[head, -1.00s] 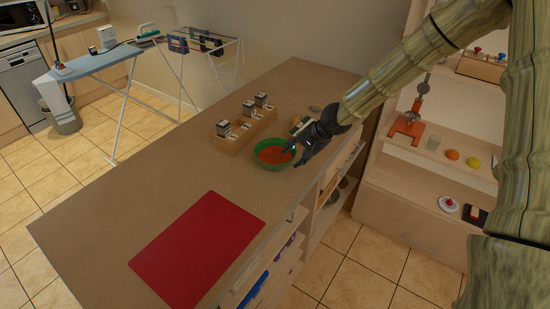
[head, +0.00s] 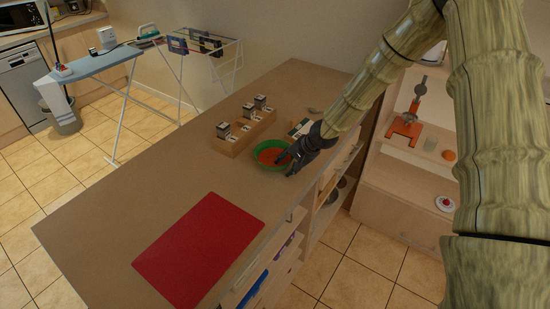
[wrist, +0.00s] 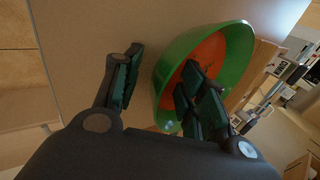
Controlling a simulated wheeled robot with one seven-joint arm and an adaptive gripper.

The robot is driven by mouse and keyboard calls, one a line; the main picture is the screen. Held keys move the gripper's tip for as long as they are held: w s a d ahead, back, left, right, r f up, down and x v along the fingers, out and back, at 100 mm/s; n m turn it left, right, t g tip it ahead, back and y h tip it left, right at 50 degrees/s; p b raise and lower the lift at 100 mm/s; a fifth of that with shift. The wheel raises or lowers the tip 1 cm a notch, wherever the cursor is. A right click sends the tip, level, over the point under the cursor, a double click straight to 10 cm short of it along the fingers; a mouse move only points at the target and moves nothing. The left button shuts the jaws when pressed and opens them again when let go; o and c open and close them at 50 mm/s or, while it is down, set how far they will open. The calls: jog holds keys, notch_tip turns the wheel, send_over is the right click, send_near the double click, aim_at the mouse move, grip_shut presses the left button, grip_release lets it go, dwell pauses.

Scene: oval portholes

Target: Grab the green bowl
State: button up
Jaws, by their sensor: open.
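The green bowl (head: 264,167) has an orange inside and stands upright on the wooden counter. It also shows large and tilted in the wrist view (wrist: 240,60). My gripper (head: 287,161) is open at the bowl's right, near side. In the wrist view my gripper (wrist: 163,65) has its left finger outside the bowl and its right finger over the orange inside. The near part of the rim lies between the fingers. I cannot tell whether either finger touches it.
A red mat (head: 198,248) lies on the counter's near part. The counter (head: 165,170) left of the bowl is clear. Open shelves (head: 325,195) are below its right edge.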

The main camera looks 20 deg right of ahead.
jog(key=shift+c, duration=0.2)
grip_shut()
jog(key=shift+r, duration=0.15)
dwell(0.3)
